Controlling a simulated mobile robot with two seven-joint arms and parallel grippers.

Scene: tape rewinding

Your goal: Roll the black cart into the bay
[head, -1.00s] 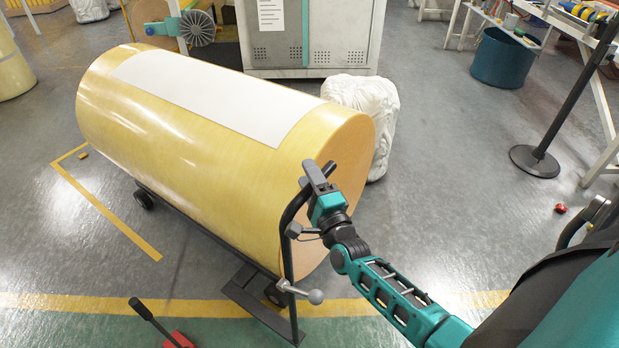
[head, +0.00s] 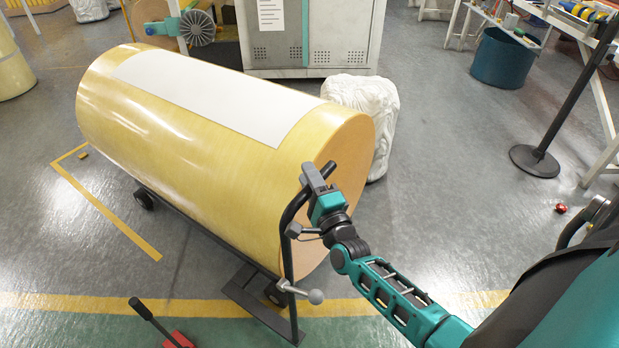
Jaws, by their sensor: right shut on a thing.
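The black cart (head: 245,296) is low and wheeled, with an upright bent handle (head: 288,240) at its near right end. It carries a large yellow roll (head: 190,150) lying on its side with a white sheet on top. My right gripper (head: 315,180) is shut on the top of the cart's handle. The roll hides much of the cart's far side. Yellow floor tape (head: 105,208) marks a corner to the left of the cart. My left gripper is not in view.
A white sack (head: 372,110) stands close behind the roll's right end. A grey cabinet (head: 345,35) is at the back. A black post on a round base (head: 535,161) stands at right. A red object with a black lever (head: 177,339) is at the bottom. A small red item (head: 561,208) lies at right.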

